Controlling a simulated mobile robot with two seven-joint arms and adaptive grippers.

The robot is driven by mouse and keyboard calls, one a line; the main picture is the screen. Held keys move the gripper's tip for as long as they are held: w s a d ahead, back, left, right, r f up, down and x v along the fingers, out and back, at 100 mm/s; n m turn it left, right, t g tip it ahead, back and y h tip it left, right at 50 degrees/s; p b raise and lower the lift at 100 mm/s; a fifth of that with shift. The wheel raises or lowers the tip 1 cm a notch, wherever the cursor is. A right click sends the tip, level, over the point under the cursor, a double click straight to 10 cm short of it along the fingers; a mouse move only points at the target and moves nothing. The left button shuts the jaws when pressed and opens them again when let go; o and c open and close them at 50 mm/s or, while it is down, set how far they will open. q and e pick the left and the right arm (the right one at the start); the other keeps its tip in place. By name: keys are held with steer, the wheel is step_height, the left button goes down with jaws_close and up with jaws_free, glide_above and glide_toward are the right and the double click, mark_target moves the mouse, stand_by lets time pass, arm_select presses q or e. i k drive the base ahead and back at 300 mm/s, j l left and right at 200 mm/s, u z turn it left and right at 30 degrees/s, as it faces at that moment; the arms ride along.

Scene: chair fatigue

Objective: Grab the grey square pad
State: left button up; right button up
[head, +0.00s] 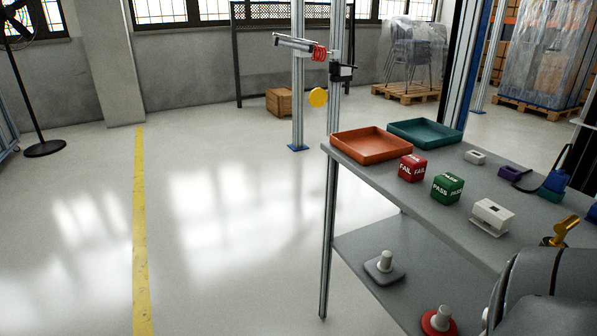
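The grey square pad (384,267) lies flat on the lower shelf (350,238) of the grey table, near its front left part. It has rounded corners and a pale upright knob in its middle. Nothing covers it in the head view. A dark grey rounded part of my own arm fills the bottom right corner, to the right of the pad and apart from it. Neither of my grippers shows in this view.
A red round pad (439,322) with a similar knob sits nearby on the lower shelf. The table top (420,195) holds an orange tray (371,146), a teal tray (425,132), a red FAIL cube (412,168) and a green PASS cube (447,188). Left floor is open.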

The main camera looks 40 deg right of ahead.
mark_target(384, 271)
steer(key=i, duration=1.7)
steer(key=i+z, duration=0.2)
steer(key=z, duration=0.2)
steer(key=i+j+z, duration=0.1)
steer(key=z, duration=0.3)
steer(key=i+j+z, duration=0.2)
steer(key=z, duration=0.2)
steer(key=i+z, duration=0.1)
steer(key=z, duration=1.7)
